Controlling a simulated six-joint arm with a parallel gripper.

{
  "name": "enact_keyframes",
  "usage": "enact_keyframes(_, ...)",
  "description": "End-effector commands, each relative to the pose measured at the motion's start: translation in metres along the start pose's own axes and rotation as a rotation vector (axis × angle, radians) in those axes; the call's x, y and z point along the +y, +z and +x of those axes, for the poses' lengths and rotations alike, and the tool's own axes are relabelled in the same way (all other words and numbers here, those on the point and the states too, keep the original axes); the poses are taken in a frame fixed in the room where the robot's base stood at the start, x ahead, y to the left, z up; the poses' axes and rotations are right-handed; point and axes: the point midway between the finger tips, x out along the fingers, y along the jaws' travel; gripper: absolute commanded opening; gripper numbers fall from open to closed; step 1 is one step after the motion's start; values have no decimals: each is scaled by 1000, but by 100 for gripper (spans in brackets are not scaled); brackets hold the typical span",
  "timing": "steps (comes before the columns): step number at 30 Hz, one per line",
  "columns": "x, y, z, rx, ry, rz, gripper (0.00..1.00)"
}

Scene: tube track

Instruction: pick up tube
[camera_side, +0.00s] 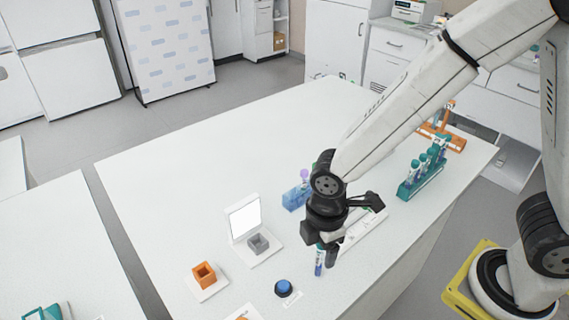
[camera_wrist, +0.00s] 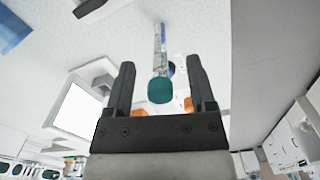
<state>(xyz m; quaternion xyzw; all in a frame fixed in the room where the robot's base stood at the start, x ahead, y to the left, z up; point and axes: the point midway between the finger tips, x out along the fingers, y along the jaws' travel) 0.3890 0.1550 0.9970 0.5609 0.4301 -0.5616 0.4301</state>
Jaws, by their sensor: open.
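A clear tube with a teal cap (camera_wrist: 160,90) shows in the wrist view, in the gap between the two fingers of my gripper (camera_wrist: 160,66). The fingers stand apart on either side of it, with space visible on both sides. In the side view the tube (camera_side: 319,266) shows as a blue, labelled length just below my gripper (camera_side: 326,250), near the front of the white table. My gripper is open, and I cannot tell exactly how high the fingers are along the tube.
A blue rack (camera_side: 292,199) holds a purple-capped tube. A teal rack (camera_side: 407,190) holds several tubes, and an orange rack (camera_side: 457,143) stands behind. A grey block holder (camera_side: 258,244) by a white panel, an orange holder (camera_side: 204,275) and a blue button (camera_side: 283,288) are left.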

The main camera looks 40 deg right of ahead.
Motion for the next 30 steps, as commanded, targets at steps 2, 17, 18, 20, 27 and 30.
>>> enact_keyframes(2, 0, 0, 6, -1, -1, 0, 71)
enact_keyframes(17, 0, 0, 9, 1, 1, 0, 71)
enact_keyframes(18, 0, 0, 9, 1, 1, 0, 71)
enact_keyframes(20, 0, 0, 9, 1, 1, 0, 71)
enact_keyframes(27, 0, 0, 9, 1, 1, 0, 4)
enact_keyframes(30, 0, 0, 9, 1, 1, 0, 0)
